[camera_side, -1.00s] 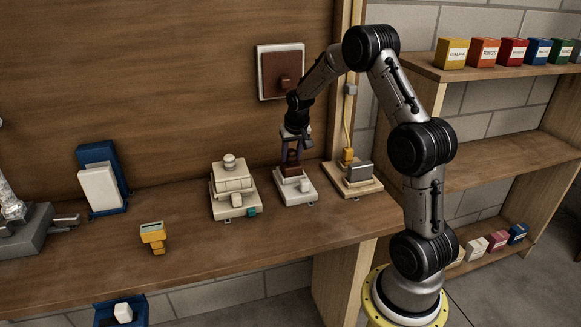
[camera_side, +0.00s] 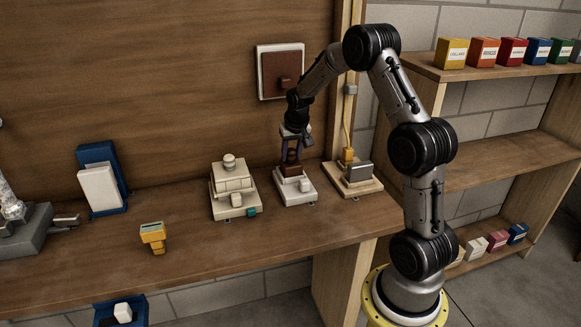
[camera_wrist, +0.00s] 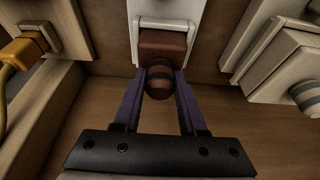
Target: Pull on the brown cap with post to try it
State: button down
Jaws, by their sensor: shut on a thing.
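The brown cap with post (camera_side: 291,170) sits on a white base (camera_side: 296,190) on the wooden bench in the side view. In the wrist view the brown cap (camera_wrist: 162,42) is a block against the white base (camera_wrist: 166,12), and its rounded, dark-banded post (camera_wrist: 159,80) points toward me. My gripper (camera_side: 291,156) comes down from above in the side view. In the wrist view its two purple fingers (camera_wrist: 159,88) close on the post from both sides. The cap still meets the base, and I see no clear gap between them.
A cream stacked unit (camera_side: 232,188) stands left of the white base. A wooden-based unit with a yellow plug and grey block (camera_side: 359,171) stands close on the right. A brown panel in a white frame (camera_side: 281,70) hangs on the wall behind.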

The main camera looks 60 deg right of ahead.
jog(key=c, duration=0.7)
grip_release()
jog(key=shift+w+d+r, duration=0.1)
jog(key=shift+w+r, duration=0.05)
jog(key=shift+r, duration=0.1)
jog(key=o, duration=0.3)
jog(key=shift+f, duration=0.15)
jog(key=v, duration=1.3)
jog(key=s+a+r+n+t, duration=0.2)
jog(key=a+r, duration=0.3)
jog(key=a, duration=0.3)
jog(key=s+a+r+n+t, duration=0.1)
jog(key=s+a+r+n, duration=0.1)
jog(key=a+r, duration=0.55)
jog(key=s+a+f+n+t+y, duration=0.1)
jog(key=s+a+f+n+y, duration=0.15)
jog(key=s+a, duration=0.8)
jog(key=s+f, duration=0.2)
jog(key=s+a+f+n, duration=0.1)
jog(key=s+f, duration=0.1)
jog(key=s, duration=0.1)
jog(key=s+f+n+g, duration=0.1)
jog(key=s+f, duration=0.1)
jog(key=f, duration=0.1)
jog(key=shift+s+a+n, duration=0.15)
jog(key=shift+s+n, duration=0.1)
jog(key=shift+s, duration=0.15)
